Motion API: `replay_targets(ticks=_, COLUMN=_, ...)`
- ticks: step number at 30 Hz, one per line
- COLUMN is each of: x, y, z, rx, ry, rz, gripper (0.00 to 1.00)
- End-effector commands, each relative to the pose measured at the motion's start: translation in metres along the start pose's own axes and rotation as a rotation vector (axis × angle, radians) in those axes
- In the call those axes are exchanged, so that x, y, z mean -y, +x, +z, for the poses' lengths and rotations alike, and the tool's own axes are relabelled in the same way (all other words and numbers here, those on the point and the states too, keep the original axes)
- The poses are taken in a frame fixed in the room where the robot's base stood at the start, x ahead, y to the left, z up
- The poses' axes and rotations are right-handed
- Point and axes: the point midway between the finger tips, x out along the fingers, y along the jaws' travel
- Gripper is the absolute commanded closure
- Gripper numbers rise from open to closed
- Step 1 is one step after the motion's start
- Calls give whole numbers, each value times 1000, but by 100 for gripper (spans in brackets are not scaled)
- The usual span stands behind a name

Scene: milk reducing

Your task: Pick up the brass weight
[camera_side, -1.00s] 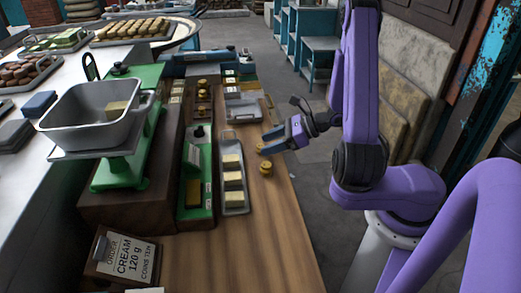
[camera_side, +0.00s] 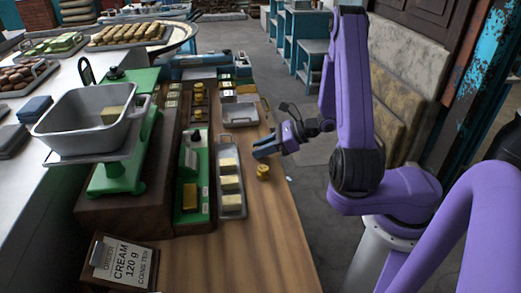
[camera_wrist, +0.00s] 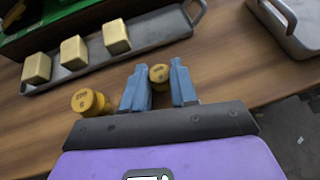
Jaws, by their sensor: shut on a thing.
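My gripper (camera_side: 259,151) is low over the right part of the wooden counter. In the wrist view, its blue fingers stand on either side of a small brass weight (camera_wrist: 159,73) and are shut on it. In the side view, the fingers hide this weight. I cannot tell whether it touches the counter. A second brass weight (camera_side: 263,172) stands upright on the counter, just nearer the camera than the fingers. In the wrist view, this second weight (camera_wrist: 90,102) is left of the left finger, apart from it.
A grey tray with several pale blocks (camera_side: 231,206) lies left of the weights. An empty metal tray (camera_side: 240,115) is farther back. A green scale with a grey pan (camera_side: 88,118) stands at left. The front counter (camera_side: 235,260) is clear.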

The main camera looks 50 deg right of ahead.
Motion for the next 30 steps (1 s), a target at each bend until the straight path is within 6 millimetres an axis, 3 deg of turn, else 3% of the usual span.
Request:
replay_targets(ticks=11, x=1, y=-14, z=27, rx=1, ry=-5, rz=-2, gripper=100)
replay_targets(ticks=25, x=-32, y=-77, z=60, rx=0, ry=-2, rz=-6, gripper=100)
replay_targets(ticks=30, x=-43, y=-91, z=60, rx=0, ry=-1, rz=-2, gripper=100)
